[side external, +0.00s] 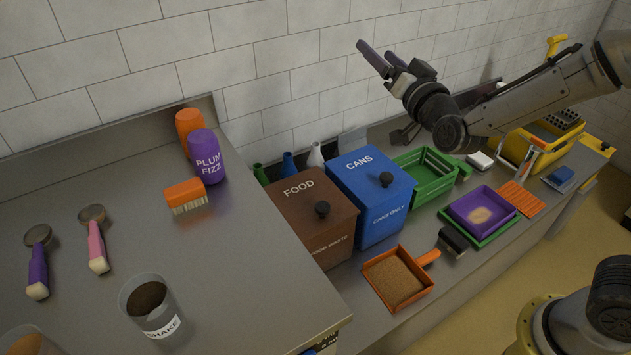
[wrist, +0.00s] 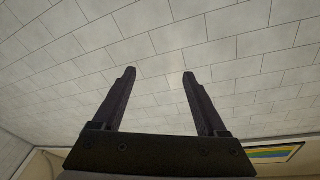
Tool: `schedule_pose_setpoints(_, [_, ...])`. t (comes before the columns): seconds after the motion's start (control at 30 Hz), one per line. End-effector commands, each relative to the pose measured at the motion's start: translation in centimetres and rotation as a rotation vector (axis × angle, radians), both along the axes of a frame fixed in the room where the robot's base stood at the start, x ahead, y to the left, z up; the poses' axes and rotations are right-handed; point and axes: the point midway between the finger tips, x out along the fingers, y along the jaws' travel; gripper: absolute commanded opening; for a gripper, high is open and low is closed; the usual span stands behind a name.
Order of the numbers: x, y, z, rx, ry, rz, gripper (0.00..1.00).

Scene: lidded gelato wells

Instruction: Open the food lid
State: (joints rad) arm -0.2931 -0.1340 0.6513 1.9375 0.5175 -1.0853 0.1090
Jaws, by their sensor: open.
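The brown FOOD bin (side external: 312,227) stands on the lower counter. Its brown lid (side external: 300,192) has a round black knob (side external: 322,209) and looks shut. My gripper (side external: 377,57) is up in the air, high above the bins and to the right of the food lid, with its fingers pointing up and left toward the wall. In the wrist view my gripper (wrist: 160,75) is open, with nothing between its fingers; only tiled wall shows beyond them. The gripper touches nothing.
A blue CANS bin (side external: 378,195) with a knobbed lid stands right beside the food bin. A raised steel counter (side external: 225,265) is to the left. A green crate (side external: 432,172), an orange tray (side external: 391,302) and a purple tray (side external: 505,203) lie to the right.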

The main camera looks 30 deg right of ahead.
Motion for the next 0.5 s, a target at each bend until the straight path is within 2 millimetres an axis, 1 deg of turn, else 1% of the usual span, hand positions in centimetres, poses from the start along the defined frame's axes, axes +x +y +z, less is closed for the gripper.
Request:
schedule_pose_setpoints(0.03, [0.7,1.3,-3.1,-0.018,-0.002,-0.013,0.75])
schedule_pose_setpoints(0.07, [0.9,1.8,-4.6,-0.029,-0.013,-0.025,0.75])
schedule_pose_setpoints(0.1, [1.0,2.7,-6.8,-0.047,-0.026,-0.039,0.75])
schedule_pose_setpoints(0.17, [0.6,4.0,-10.2,-0.083,-0.038,-0.053,0.75])
schedule_pose_setpoints(0.2, [0.2,4.8,-12.6,-0.111,-0.042,-0.057,0.75])
schedule_pose_setpoints(0.27, [-0.9,6.2,-16.2,-0.159,-0.041,-0.054,0.75])
schedule_pose_setpoints(0.3, [-1.8,7.0,-18.6,-0.193,-0.036,-0.047,0.75])
schedule_pose_setpoints(0.37, [-3.3,8.0,-22.3,-0.245,-0.015,-0.028,0.75])
schedule_pose_setpoints(0.4, [-4.4,8.6,-24.6,-0.278,0.007,-0.011,0.75])
schedule_pose_setpoints(0.5, [-6.9,9.7,-29.9,-0.348,0.086,0.044,0.75])
